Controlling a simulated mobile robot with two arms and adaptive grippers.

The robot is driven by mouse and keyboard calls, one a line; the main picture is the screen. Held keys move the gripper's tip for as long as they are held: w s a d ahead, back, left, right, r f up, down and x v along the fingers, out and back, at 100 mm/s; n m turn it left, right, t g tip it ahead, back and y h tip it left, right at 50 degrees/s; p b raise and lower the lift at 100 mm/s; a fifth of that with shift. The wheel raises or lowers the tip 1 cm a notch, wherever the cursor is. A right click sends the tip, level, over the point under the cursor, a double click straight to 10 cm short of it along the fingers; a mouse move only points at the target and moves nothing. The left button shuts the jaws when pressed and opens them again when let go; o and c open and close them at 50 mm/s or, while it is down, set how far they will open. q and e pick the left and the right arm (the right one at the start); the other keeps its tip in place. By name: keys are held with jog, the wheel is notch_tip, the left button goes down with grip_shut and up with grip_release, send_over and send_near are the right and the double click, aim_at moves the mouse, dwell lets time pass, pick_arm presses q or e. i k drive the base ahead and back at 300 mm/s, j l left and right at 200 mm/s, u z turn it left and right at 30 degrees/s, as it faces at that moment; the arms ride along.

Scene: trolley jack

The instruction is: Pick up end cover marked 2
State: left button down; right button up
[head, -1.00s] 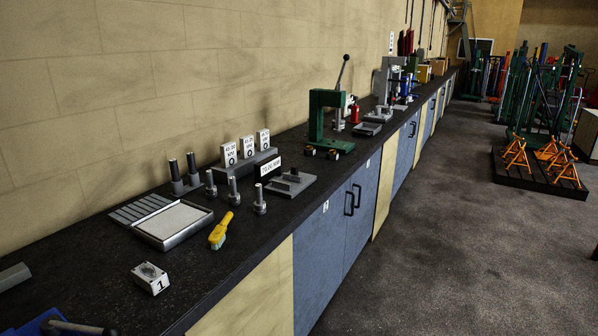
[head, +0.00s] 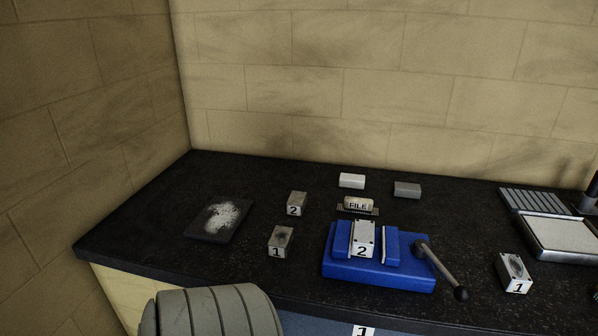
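Two pieces marked 2 are in view, and I cannot tell for sure which is the end cover. A small grey block marked 2 (head: 296,204) stands on the dark bench top, left of the middle. A larger pale metal piece marked 2 (head: 364,238) sits between the jaws of a blue vise (head: 390,279). A small block marked 1 (head: 281,241) stands in front of the small block marked 2. Another piece marked 1 (head: 515,272) lies to the right of the vise. Neither of my grippers shows in the head view.
A dark plate with white powder (head: 221,218) lies at the left. The vise handle (head: 440,267) sticks out to the right. A tray (head: 562,259) stands at the right.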

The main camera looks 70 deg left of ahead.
aim_at(363, 245)
jog(key=u, duration=1.65)
jog(key=l+u, duration=0.1)
jog(key=u, duration=0.25)
jog(key=l+u, duration=0.1)
jog(key=u, duration=0.2)
